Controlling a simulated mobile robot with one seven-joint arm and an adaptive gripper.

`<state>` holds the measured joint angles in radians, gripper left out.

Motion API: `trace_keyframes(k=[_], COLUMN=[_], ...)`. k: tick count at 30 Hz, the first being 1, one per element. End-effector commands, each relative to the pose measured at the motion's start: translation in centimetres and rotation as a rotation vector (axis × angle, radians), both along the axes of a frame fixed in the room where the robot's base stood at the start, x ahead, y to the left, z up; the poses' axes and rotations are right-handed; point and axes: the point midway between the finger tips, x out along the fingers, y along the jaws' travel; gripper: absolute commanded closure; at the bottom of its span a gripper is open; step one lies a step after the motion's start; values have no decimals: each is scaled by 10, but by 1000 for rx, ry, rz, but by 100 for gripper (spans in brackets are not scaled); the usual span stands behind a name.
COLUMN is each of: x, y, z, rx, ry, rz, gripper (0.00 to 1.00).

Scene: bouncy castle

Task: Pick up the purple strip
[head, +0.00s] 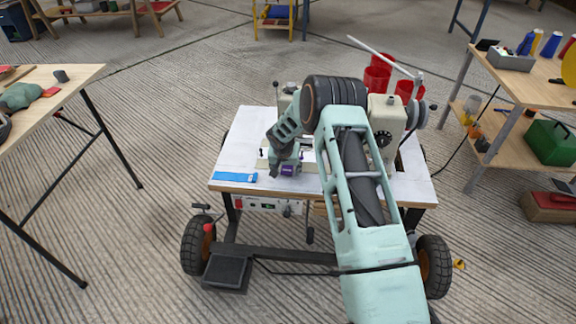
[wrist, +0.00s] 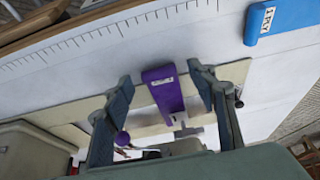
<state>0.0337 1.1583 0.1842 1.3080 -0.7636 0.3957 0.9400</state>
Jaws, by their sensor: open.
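The purple strip (wrist: 161,88) shows in the wrist view, with a small white label near its end. It lies between the two fingers of my gripper (wrist: 159,76), which is open, with a gap visible on both sides of the strip. In the head view a bit of purple (head: 289,170) shows at my gripper (head: 284,172), low over the white-topped table (head: 226,149). Whether the fingers touch the strip's surface cannot be told.
A blue strip (head: 235,177) lies left of my gripper on the table; its label shows in the wrist view (wrist: 285,18). A pale sewing machine (head: 386,120) stands at the right behind my arm. Red containers (head: 377,77) are behind it. A ruler scale (wrist: 100,35) marks the tabletop edge.

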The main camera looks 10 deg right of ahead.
Motion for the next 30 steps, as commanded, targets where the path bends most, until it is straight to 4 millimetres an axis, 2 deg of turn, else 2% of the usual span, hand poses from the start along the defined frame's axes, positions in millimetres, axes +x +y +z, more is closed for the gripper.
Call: trace_keyframes(k=[6,16,30], x=[0,0,2], y=[0,0,-3], z=[0,0,7], rx=[0,0,0], ry=[0,0,-3], rz=[0,0,-1], gripper=[48,84,85])
